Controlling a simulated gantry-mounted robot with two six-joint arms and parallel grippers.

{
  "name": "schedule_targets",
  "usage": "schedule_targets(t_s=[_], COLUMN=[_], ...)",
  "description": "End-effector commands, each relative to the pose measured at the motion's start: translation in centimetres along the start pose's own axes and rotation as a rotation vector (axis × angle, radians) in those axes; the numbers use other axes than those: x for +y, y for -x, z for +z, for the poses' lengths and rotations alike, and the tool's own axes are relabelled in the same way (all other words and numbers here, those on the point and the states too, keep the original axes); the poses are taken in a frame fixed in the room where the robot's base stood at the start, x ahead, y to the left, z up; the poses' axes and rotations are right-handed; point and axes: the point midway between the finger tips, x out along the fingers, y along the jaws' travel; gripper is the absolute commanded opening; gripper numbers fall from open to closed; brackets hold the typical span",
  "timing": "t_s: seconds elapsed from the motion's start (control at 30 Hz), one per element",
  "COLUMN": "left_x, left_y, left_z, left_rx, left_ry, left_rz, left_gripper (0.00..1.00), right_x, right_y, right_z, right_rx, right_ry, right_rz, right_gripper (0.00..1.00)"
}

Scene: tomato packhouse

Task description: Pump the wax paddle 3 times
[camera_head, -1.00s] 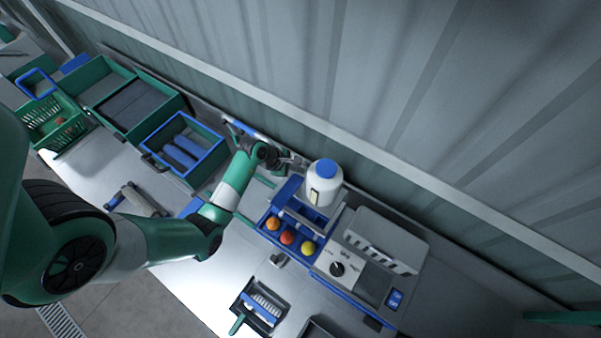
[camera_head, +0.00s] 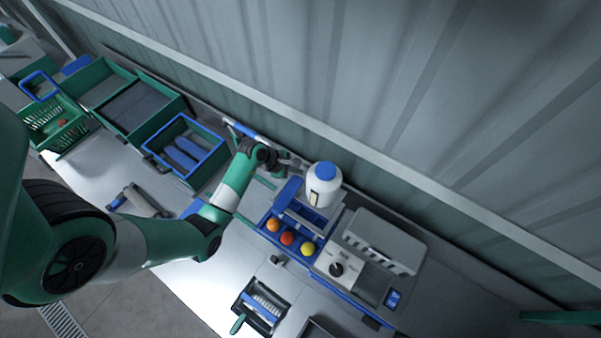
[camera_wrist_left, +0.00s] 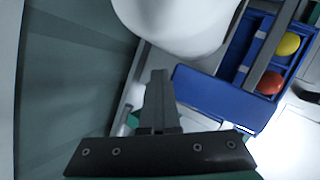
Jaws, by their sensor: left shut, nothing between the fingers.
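The wax unit is a blue tray (camera_head: 270,236) with a white tank (camera_head: 323,190) under a blue cap at its back. A flat blue plate, which looks like the wax paddle (camera_head: 289,190), stands at the tray's left end beside the tank. In the left wrist view the blue paddle (camera_wrist_left: 215,100) lies just right of the fingers, and the white tank (camera_wrist_left: 180,25) is above them. My left gripper (camera_head: 293,163) is shut and empty, behind and close to the paddle. Its fingers (camera_wrist_left: 158,95) show together. I cannot tell whether they touch the paddle. My right gripper is not in view.
An orange, a red and a yellow tomato (camera_head: 307,248) lie in the tray. A grey machine with a dial (camera_head: 337,269) stands to its right. A blue-rimmed crate (camera_head: 213,155) is to the left, and the wall runs close behind.

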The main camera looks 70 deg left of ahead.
Motion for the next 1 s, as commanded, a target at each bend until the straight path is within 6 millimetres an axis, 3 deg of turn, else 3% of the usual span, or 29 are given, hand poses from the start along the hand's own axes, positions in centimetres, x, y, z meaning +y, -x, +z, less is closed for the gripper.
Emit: schedule_targets(t_s=[0.17, 0.57, 1.0], left_x=[-0.5, -0.3, 2.1], left_y=[0.8, 1.0, 4.0], left_z=[0.2, 0.5, 2.7], left_rx=[0.007, 0.002, 0.0], left_ry=[0.004, 0.003, 0.0], left_rz=[-0.023, -0.019, -0.011], left_gripper=[0.0, 0.0, 0.0], right_x=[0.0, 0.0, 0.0], right_y=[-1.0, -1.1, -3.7], right_z=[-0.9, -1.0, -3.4], right_rx=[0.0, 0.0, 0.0], right_ry=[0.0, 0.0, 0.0], right_rz=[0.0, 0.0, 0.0], right_gripper=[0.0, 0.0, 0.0])
